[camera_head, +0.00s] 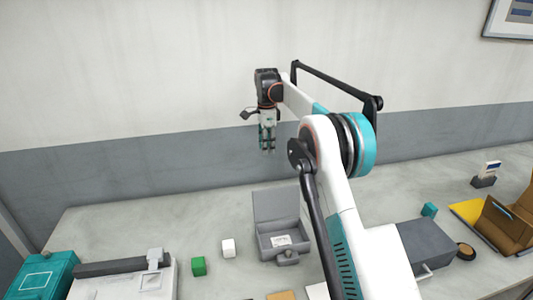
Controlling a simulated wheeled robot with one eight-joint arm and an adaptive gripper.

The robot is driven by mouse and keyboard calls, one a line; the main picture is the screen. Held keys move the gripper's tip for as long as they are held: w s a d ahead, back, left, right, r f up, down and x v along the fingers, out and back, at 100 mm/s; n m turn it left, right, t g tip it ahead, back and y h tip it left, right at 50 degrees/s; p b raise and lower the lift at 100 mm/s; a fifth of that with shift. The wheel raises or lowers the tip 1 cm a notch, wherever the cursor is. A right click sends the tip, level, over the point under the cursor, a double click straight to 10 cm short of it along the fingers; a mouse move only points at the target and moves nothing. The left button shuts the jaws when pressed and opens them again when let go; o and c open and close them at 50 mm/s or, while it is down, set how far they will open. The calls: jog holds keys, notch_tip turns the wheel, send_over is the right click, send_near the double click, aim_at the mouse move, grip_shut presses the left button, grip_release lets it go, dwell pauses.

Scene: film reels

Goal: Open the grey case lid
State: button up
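A grey case (292,257) stands on the table in the middle of the picture. Its lid (277,205) is up, standing roughly upright at the back edge. A pale label or card (280,241) shows inside, and a small latch or knob is at the front. My gripper (267,148) hangs above and behind the case in the picture, fingers pointing down, well clear of the lid. Nothing shows between the fingers. They look close together, but are too small to tell whether they are open or shut.
A white block (228,248) and a green block (198,266) lie left of the case. A white-and-grey device (125,280) and teal box (45,275) are further left. A darker grey box with a handle (425,243) and brown holder (508,222) stand right. My arm crosses the middle.

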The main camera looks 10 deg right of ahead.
jog(key=shift+r, duration=0.15)
jog(key=c, duration=0.6)
jog(key=n, duration=0.1)
jog(key=n+p, duration=0.1)
jog(key=shift+s+r+n, duration=0.15)
jog(key=shift+s+n, duration=0.15)
grip_shut()
jog(key=s+f+n+p, duration=0.4)
jog(key=s+f+n, duration=0.5)
jog(key=n, duration=0.6)
jog(key=shift+a+f+t+p, duration=0.2)
jog(key=shift+t+p, duration=0.1)
jog(key=shift+t, duration=0.1)
